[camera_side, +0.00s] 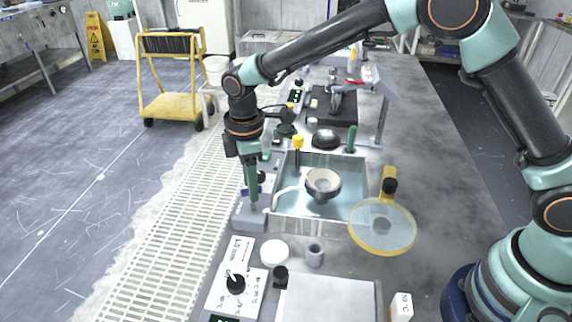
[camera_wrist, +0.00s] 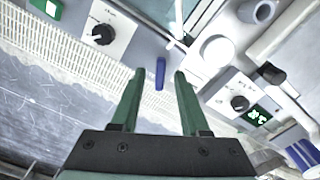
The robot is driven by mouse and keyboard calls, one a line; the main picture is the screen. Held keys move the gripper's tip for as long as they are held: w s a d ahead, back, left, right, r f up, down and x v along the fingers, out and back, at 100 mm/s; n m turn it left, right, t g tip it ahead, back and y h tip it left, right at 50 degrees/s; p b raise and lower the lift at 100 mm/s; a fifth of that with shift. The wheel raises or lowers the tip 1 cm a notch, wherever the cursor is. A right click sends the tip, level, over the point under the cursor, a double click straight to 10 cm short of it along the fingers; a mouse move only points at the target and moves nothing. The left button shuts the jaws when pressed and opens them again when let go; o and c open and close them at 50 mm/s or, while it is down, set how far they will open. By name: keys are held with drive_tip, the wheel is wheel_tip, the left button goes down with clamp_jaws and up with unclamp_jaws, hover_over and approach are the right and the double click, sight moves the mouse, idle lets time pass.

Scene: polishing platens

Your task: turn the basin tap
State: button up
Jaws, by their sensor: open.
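The basin (camera_side: 352,165) is a grey rectangular sink in the middle of the bench, with a round bowl-like piece (camera_side: 322,184) in it. A pale curved spout (camera_side: 287,190) reaches over its left rim. The tap's blue handle (camera_wrist: 160,73) shows in the wrist view, between my fingertips in the picture. In the side view only a bit of blue shows beside my fingers. My gripper (camera_side: 252,199) points down at the basin's left side, and it also shows in the wrist view (camera_wrist: 157,73). Its green fingers are apart, with a gap on both sides of the handle. I cannot tell the height gap.
A yellow-rimmed round magnifier (camera_side: 382,227) stands right of the basin. A white round piece (camera_side: 274,252), a grey cup (camera_side: 314,254) and a knob panel (camera_side: 236,285) lie in front. Pale grating (camera_side: 150,245) runs along the floor left of the bench.

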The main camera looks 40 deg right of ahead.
wheel_tip(320, 180, up, 12)
idle(0.6)
